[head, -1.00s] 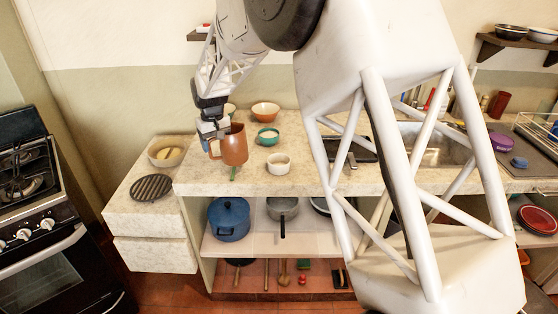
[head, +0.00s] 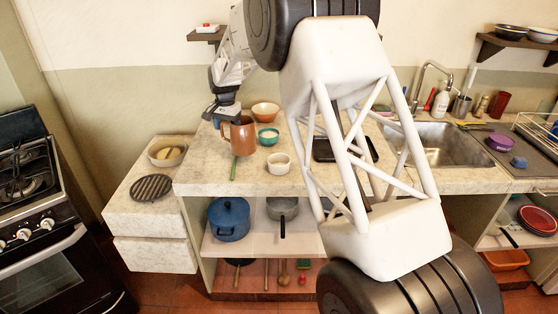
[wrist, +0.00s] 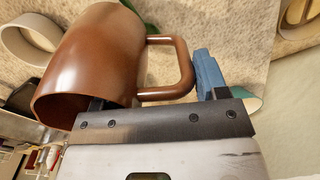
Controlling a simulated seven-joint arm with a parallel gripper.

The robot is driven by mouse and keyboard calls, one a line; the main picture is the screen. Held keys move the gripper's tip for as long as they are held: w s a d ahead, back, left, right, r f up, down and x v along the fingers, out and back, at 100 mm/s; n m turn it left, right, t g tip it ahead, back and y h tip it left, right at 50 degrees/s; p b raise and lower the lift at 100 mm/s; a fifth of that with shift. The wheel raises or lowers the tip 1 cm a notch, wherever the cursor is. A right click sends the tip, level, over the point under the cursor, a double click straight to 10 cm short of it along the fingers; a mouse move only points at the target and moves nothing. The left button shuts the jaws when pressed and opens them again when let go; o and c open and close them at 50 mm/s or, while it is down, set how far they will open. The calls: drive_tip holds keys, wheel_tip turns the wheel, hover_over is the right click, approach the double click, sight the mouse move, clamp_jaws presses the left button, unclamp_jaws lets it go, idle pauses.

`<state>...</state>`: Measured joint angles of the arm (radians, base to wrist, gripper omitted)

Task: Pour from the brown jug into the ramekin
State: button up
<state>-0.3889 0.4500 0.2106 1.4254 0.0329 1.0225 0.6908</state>
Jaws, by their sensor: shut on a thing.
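The brown jug (head: 243,138) is upright, its handle on the left, over the back-middle of the counter's left part. I cannot tell how high its base is above the counter. My gripper (head: 226,122) is shut on the jug's handle; in the wrist view the blue finger pad (wrist: 208,74) is against the handle. The white ramekin (head: 278,164) stands on the counter to the right and in front of the jug, apart from it. Its pale rim also shows in the wrist view (wrist: 28,38), beyond the jug (wrist: 100,55). The jug's contents are hidden.
A teal bowl (head: 268,137) with pale contents stands close to the right of the jug, an orange bowl (head: 265,111) behind. A green item (head: 234,170) lies in front of the jug.

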sight(250, 124)
drive_tip(key=shift+w+d+m, duration=0.15)
drive_tip(key=shift+w+m, duration=0.4)
drive_tip(key=shift+w, duration=0.1)
drive_tip(key=shift+w+d+m, duration=0.15)
drive_tip(key=shift+w+m, duration=0.4)
drive_tip(key=shift+w, duration=0.1)
drive_tip(key=shift+s+d, duration=0.1)
drive_tip(key=shift+d, duration=0.05)
